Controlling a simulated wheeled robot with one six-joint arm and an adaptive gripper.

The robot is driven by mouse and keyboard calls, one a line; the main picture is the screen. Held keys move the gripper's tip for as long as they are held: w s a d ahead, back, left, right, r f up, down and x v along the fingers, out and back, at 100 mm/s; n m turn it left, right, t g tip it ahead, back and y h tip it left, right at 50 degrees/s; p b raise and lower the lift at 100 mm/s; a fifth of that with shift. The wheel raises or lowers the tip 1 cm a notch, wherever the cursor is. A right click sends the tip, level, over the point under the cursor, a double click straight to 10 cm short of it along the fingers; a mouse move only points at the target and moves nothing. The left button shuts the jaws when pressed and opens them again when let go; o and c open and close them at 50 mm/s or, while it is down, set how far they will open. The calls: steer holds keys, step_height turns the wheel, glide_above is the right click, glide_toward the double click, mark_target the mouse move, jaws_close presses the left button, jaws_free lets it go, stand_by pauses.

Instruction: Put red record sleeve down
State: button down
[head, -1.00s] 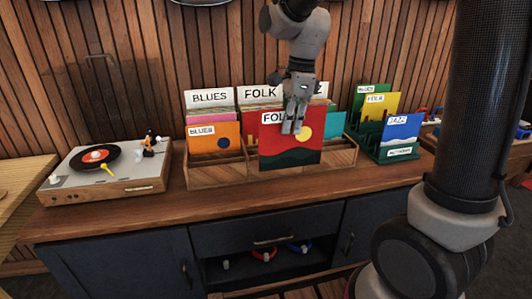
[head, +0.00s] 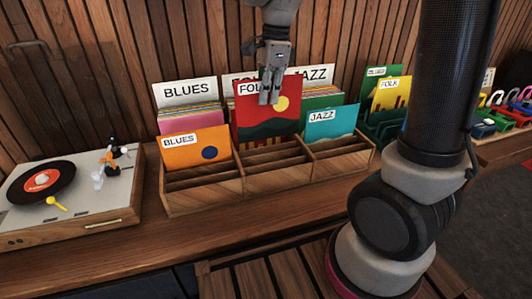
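The red record sleeve (head: 268,122) carries a FOLK label, a yellow sun and dark green hills. It stands roughly upright at the middle column of the wooden record crate (head: 205,202). My gripper (head: 269,98) is at its top edge, shut on it, with fingers over its front. I cannot tell whether the red sleeve rests on anything. The front slots of the middle column below are empty. The sleeve and gripper partly hide the FOLK divider (head: 229,78).
An orange BLUES sleeve (head: 196,151) stands left and a teal JAZZ sleeve (head: 331,124) right in the crate. A turntable (head: 90,190) sits to the left. Green racks (head: 383,125) with sleeves stand to the right. The counter before the crate is clear.

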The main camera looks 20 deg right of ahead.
mark_target(268, 128)
step_height(268, 128, down, 9)
steer(key=shift+f, duration=0.15)
stand_by(0.4)
steer(key=shift+f, duration=0.55)
steer(key=c, duration=1.6)
jaws_free()
steer(key=shift+c, duration=0.2)
